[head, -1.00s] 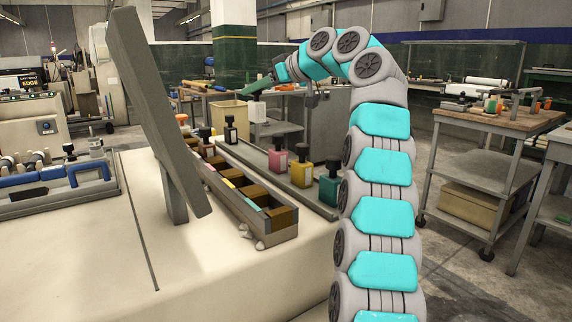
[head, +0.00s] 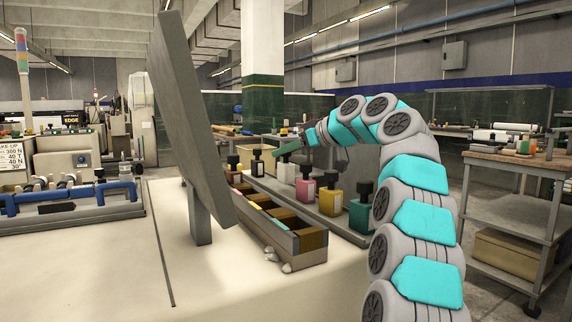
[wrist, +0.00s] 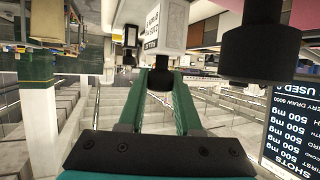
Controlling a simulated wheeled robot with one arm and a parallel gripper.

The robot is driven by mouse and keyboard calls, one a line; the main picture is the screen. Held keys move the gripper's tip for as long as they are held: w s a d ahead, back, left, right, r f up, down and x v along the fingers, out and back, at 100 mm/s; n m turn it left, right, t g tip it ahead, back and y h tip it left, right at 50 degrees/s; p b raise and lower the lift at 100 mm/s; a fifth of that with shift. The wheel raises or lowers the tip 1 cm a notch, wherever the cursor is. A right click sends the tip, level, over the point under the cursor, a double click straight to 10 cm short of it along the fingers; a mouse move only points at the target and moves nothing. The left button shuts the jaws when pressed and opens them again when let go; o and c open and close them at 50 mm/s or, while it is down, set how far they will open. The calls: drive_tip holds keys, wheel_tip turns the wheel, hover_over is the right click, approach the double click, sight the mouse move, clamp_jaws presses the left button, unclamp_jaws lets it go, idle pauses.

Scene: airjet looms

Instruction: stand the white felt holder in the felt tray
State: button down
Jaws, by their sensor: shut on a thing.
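The white felt holder (head: 286,173) hangs upright by its black knob, with my gripper (head: 290,148) shut on the knob. In the wrist view, the green fingers (wrist: 162,88) close around the knob and the holder's white labelled body (wrist: 166,25) shows beyond. The felt tray (head: 337,221) is the long grey tray with a row of holders. The white holder is in the row, between a black holder (head: 257,167) and the pink holder (head: 305,190). I cannot tell whether its base touches the tray.
Yellow (head: 331,202) and green (head: 360,214) holders stand nearer in the row. A box with brown compartments (head: 309,257) lies in front. A grey panel (head: 190,110) rises at its left. A workbench (head: 520,161) stands at right.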

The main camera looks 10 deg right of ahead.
drive_tip(key=shift+f, duration=0.95)
drive_tip(key=shift+f+b, duration=0.15)
drive_tip(key=shift+b, duration=0.15)
drive_tip(key=shift+f, duration=0.15)
drive_tip(key=c, duration=0.6)
unclamp_jaws()
drive_tip(key=shift+r, duration=0.3)
drive_tip(key=v, duration=1.2)
drive_tip(key=shift+a, duration=0.1)
